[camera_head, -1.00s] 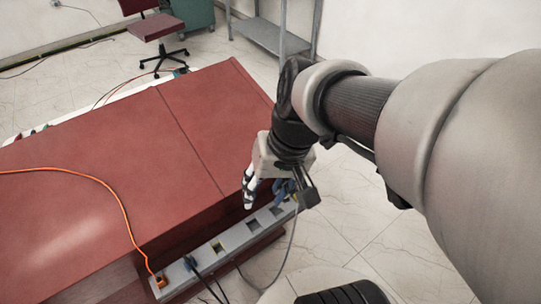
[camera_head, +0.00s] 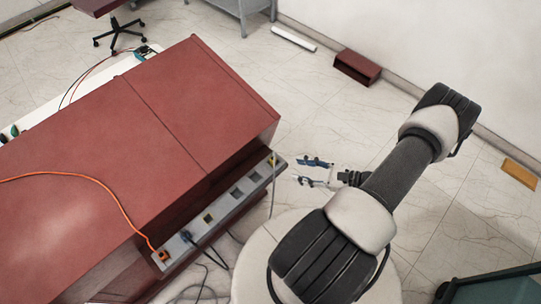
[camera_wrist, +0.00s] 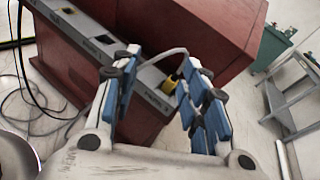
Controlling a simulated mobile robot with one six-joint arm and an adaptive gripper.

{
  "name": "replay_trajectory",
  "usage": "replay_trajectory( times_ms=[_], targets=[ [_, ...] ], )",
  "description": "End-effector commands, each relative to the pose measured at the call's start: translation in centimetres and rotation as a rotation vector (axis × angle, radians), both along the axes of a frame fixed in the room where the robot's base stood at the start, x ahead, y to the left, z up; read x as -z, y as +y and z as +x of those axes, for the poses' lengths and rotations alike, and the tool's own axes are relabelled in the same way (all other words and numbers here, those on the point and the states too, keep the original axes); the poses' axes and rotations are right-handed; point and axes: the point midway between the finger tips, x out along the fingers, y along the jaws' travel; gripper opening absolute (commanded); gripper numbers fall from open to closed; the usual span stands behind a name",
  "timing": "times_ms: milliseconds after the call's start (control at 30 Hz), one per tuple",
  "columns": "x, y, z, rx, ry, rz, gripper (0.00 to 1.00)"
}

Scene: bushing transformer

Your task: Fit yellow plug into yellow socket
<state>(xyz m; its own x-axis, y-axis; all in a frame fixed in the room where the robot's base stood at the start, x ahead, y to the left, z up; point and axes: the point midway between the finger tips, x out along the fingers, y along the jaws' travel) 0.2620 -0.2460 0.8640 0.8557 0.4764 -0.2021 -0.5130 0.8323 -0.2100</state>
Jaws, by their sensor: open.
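The yellow plug (camera_head: 272,160) stands at the far right end of the grey socket strip (camera_head: 222,210), with a grey cable hanging from it. In the wrist view the yellow plug (camera_wrist: 172,80) shows beyond my fingers, at the strip's end opening; its depth there is unclear. A socket with yellowish inside (camera_head: 208,218) is empty near the strip's middle; it also shows at the top of the wrist view (camera_wrist: 68,10). My gripper (camera_head: 298,171) is open and empty, right of the strip's end and apart from the plug. Its blue-padded fingers (camera_wrist: 160,68) spread on either side of the plug's view.
An orange plug (camera_head: 163,255) and a dark plug (camera_head: 187,237) fill the near end. The red cabinet (camera_head: 150,120) rises behind the strip.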

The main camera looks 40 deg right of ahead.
Motion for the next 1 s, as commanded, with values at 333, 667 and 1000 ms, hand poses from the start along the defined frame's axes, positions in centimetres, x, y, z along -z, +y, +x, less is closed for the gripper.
replay_trajectory(
  times_ms=[333,667,1000],
  targets=[
    [6.2,0.1,-4.1,0.427,-0.08,0.239,0.41],
    [7.0,0.7,0.1,0.448,-0.084,0.254,0.41],
    [7.4,1.1,6.3,0.449,-0.085,0.252,0.41]
  ],
)
